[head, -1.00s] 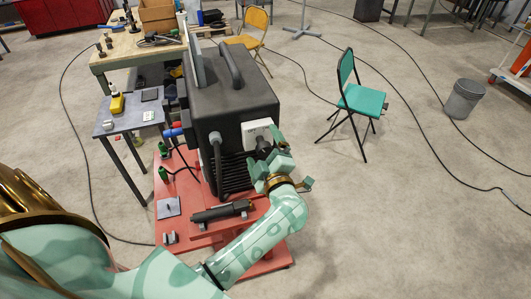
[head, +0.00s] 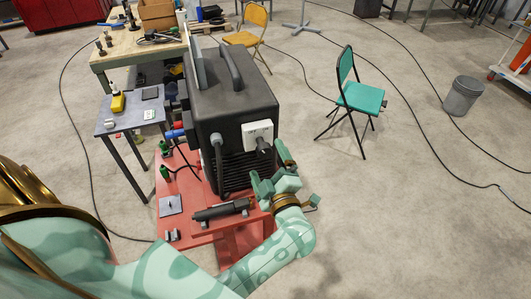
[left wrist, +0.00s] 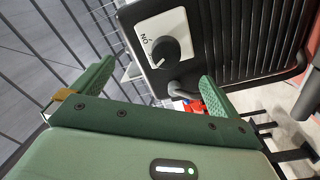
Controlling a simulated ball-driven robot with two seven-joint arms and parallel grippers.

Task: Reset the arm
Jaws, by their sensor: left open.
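My left arm comes in from the lower left in the head view. Its left gripper (head: 272,170) is open and empty, beside the lower right front of a black machine (head: 237,105). In the left wrist view the two green fingers of the gripper (left wrist: 157,85) stand wide apart with nothing between them. A black knob (left wrist: 165,52) on a white plate (left wrist: 150,27) lies beyond the fingers, apart from them. Lettering beside the knob appears to read ON, turned over. The knob also shows in the head view (head: 264,145), just above the gripper. My right gripper is out of view.
The machine stands on a red base (head: 190,225) with a dark cylindrical tool (head: 222,211) at its front. A small grey table (head: 130,112) is to the left. A green chair (head: 360,97) and a grey bin (head: 463,96) stand right, with open floor between. Cables cross the floor.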

